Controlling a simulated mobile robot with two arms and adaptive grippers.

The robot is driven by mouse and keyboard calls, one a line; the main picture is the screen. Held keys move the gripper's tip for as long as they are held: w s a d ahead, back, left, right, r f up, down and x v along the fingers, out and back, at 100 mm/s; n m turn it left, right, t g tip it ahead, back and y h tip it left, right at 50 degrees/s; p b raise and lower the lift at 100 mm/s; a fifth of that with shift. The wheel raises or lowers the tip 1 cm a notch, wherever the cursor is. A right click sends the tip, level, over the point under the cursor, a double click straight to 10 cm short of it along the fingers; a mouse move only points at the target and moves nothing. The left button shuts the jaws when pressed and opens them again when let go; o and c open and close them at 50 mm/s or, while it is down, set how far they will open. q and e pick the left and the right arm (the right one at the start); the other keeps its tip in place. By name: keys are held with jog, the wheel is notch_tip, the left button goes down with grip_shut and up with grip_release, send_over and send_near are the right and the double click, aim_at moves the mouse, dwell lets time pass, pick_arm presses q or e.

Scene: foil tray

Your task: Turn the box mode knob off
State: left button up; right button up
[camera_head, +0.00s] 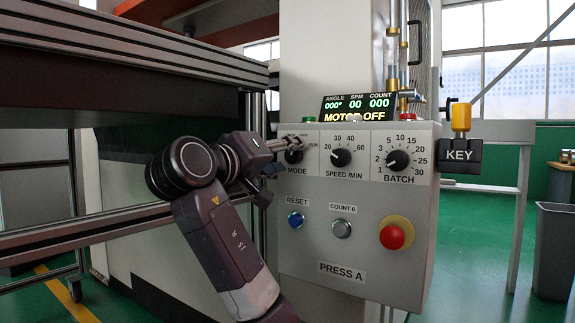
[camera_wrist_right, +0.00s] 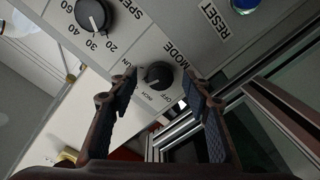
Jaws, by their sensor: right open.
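The black mode knob (camera_head: 293,157) is at the upper left of the grey control box (camera_head: 318,255), above the MODE label. In the right wrist view the knob (camera_wrist_right: 159,75) has OFF, INCH and RUN around it; I cannot tell surely which its mark points to. My right gripper (camera_head: 277,156) is at the left of the knob in the head view and partly covers its dial. In the right wrist view the open fingers (camera_wrist_right: 160,88) stand on either side of the knob, with gaps to it. My left gripper is out of view.
Close by are the speed knob (camera_head: 341,157), batch knob (camera_head: 398,160), blue reset button (camera_head: 295,220), count button (camera_head: 341,229) and red button (camera_head: 392,237). The display (camera_head: 357,107) reads MOTOR OFF. A metal frame (camera_head: 130,50) stands left of the box.

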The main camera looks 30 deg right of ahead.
jog(key=shift+w+d, duration=0.2)
jog(key=shift+d, duration=0.15)
